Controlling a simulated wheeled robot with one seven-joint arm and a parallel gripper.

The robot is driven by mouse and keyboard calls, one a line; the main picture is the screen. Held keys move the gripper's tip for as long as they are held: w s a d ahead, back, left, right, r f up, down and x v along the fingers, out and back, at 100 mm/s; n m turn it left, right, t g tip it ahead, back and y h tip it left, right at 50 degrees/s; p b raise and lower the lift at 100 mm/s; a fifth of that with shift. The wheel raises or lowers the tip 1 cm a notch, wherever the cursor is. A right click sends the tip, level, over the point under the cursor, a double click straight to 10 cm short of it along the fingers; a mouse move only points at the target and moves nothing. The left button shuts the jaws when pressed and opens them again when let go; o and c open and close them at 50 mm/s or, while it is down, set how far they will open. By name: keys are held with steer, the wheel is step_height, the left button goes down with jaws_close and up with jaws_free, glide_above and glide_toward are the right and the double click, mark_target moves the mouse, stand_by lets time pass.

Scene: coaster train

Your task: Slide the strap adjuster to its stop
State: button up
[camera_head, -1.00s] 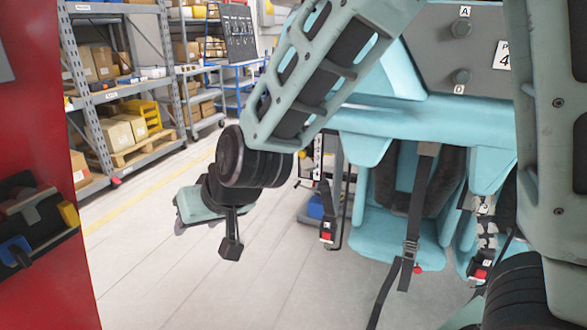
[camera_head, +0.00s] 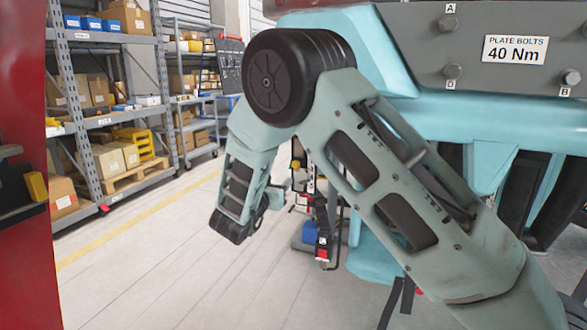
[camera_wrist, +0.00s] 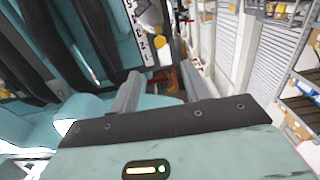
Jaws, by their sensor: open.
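My gripper (camera_wrist: 160,75) is open, its two grey fingers apart with nothing seen held between them. Just beyond the fingers in the wrist view are a white strip with black marks (camera_wrist: 134,18) and a small yellow piece (camera_wrist: 161,44). In the head view, a black strap with a red-button buckle (camera_head: 322,243) hangs beside the seat, right of my forearm. A yellow piece (camera_head: 295,164) shows above it. I cannot tell for sure which part is the strap adjuster.
The turquoise train car with its bolt plate (camera_head: 440,55) fills the upper right. Shelves with boxes (camera_head: 108,110) stand at the left, behind a red panel (camera_head: 30,250). The floor (camera_head: 150,270) between is clear.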

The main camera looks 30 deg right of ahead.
mark_target(295, 165)
steer(key=x, duration=1.3)
steer(key=shift+w+d, duration=0.15)
steer(key=shift+d, duration=0.05)
